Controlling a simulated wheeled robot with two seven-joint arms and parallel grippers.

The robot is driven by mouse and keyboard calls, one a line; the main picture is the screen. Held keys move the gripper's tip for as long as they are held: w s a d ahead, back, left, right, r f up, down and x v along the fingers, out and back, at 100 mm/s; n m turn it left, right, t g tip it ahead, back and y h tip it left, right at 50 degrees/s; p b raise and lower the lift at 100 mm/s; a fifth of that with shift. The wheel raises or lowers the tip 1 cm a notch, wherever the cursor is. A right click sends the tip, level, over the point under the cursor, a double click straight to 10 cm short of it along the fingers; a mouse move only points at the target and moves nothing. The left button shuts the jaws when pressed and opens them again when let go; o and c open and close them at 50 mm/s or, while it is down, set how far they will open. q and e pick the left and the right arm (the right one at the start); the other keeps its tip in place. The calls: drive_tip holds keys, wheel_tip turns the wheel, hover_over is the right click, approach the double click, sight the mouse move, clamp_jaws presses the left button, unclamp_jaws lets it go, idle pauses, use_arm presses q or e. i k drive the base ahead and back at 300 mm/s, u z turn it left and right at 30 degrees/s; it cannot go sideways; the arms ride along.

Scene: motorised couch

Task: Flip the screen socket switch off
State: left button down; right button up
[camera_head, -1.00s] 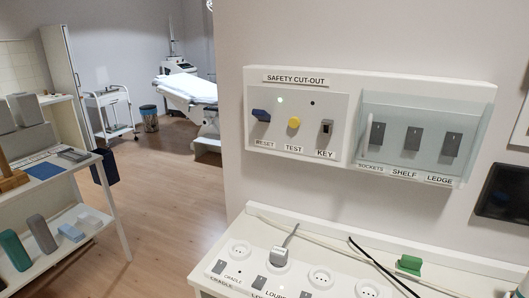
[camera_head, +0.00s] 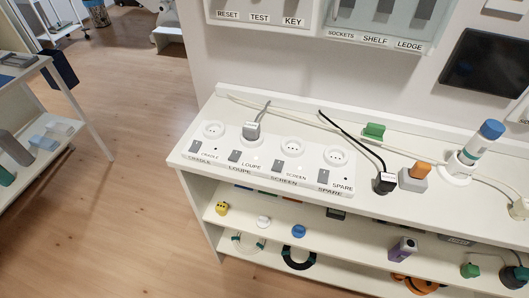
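The socket strip (camera_head: 262,178) lies on the white ledge, with sockets and grey rocker switches labelled CRADLE, LOUPE, SCREEN and SPARE. The grey screen switch (camera_head: 278,165) stands left of the SCREEN lettering, below an empty round screen socket (camera_head: 291,148). Its on or off position is too small to tell. A grey plug (camera_head: 252,131) sits in the loupe socket. Neither of my grippers is in view.
A black plug (camera_head: 385,183) with a black cable, an orange-and-grey block (camera_head: 414,176), a green block (camera_head: 374,131) and a blue-topped white device (camera_head: 475,151) are on the ledge. The safety cut-out panel (camera_head: 308,24) is above. Shelves below hold small items.

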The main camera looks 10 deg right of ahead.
sight(278, 165)
drive_tip(key=k, duration=0.5)
drive_tip(key=u, duration=1.1)
drive_tip(key=i, duration=0.65)
drive_tip(key=z, duration=1.35)
